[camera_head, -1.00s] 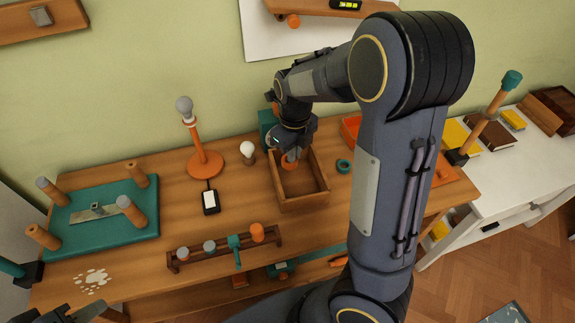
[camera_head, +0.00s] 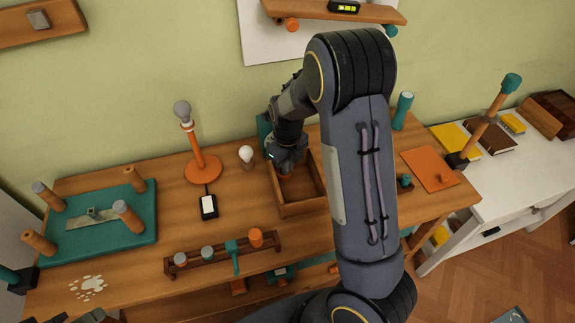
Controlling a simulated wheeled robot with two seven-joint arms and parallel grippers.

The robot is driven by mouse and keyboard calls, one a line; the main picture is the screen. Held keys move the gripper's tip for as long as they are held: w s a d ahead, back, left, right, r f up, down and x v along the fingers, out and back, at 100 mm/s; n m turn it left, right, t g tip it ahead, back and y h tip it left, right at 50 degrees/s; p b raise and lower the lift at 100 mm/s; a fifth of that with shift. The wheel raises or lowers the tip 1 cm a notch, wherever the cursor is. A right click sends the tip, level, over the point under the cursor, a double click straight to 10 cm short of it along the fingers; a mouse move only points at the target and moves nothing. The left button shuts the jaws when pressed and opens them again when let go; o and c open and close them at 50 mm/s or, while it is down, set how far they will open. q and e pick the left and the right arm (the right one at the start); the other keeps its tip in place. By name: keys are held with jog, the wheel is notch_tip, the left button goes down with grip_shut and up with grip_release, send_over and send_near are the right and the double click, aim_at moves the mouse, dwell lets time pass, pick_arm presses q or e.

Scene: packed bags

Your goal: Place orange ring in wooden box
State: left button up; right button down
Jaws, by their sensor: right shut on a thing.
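The wooden box (camera_head: 304,209) is an open tray on the workbench, right of the light bulb. My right gripper (camera_head: 285,169) points down into its left part, near the back left wall. It is shut on the orange ring (camera_head: 285,176), of which only a small orange patch shows beneath the fingers. I cannot tell whether the ring touches the box floor. Part of my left gripper (camera_head: 92,316) shows at the bottom left edge, and its jaws are too cut off to read.
An orange lamp (camera_head: 202,166) and a small bulb (camera_head: 246,154) stand left of the box. A rack with several pegs (camera_head: 222,252) lies in front. A teal board with posts (camera_head: 100,222) is at left. My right arm covers the bench right of the box.

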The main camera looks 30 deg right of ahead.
jog(key=shift+f, duration=0.2)
jog(key=c, duration=1.9)
grip_release()
